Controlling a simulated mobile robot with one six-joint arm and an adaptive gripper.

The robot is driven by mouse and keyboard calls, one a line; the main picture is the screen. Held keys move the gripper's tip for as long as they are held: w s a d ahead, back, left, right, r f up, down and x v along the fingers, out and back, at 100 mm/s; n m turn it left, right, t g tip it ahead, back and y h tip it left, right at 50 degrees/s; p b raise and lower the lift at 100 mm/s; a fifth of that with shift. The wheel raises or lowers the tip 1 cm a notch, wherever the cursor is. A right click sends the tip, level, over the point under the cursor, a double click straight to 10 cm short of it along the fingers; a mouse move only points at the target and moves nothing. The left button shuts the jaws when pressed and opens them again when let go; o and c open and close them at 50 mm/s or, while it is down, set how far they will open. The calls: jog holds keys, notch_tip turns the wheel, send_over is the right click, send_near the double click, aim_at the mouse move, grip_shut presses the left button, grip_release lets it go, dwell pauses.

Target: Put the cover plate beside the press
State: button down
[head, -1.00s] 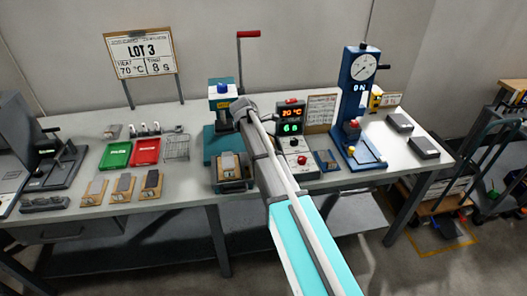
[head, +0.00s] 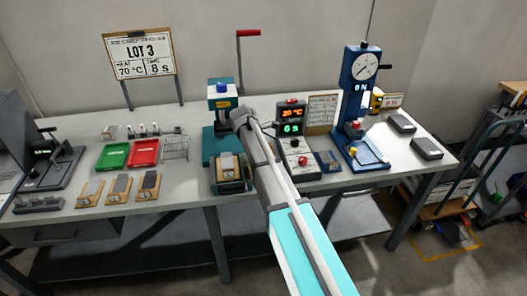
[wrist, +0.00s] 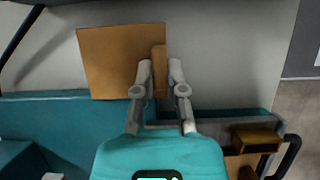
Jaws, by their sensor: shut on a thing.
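The cover plate, a flat tan-brown plate (wrist: 108,62) with a raised rib, shows in the wrist view. My gripper (wrist: 160,68) is shut on the rib, one finger on each side. In the head view my gripper (head: 239,112) is at the right side of the press, and the plate cannot be made out there. Whether the plate touches the table is unclear.
A control box (head: 291,120) stands just right of my arm, with a blue gauge stand (head: 356,95) beyond it. A drawer with a tan block (head: 227,167) is at the press's front. Green (head: 113,156) and red (head: 145,153) trays lie left.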

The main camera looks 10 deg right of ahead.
jog(key=shift+f, duration=0.25)
jog(key=c, duration=0.7)
grip_release()
jog(key=shift+r, duration=0.15)
jog(key=shift+r+p, duration=0.55)
jog(key=shift+r, duration=0.05)
jog(key=p+v, duration=1)
jog(key=v, duration=0.1)
jog(key=shift+a+r, duration=0.2)
jog(key=shift+a, duration=0.05)
jog(key=shift+s, duration=0.1)
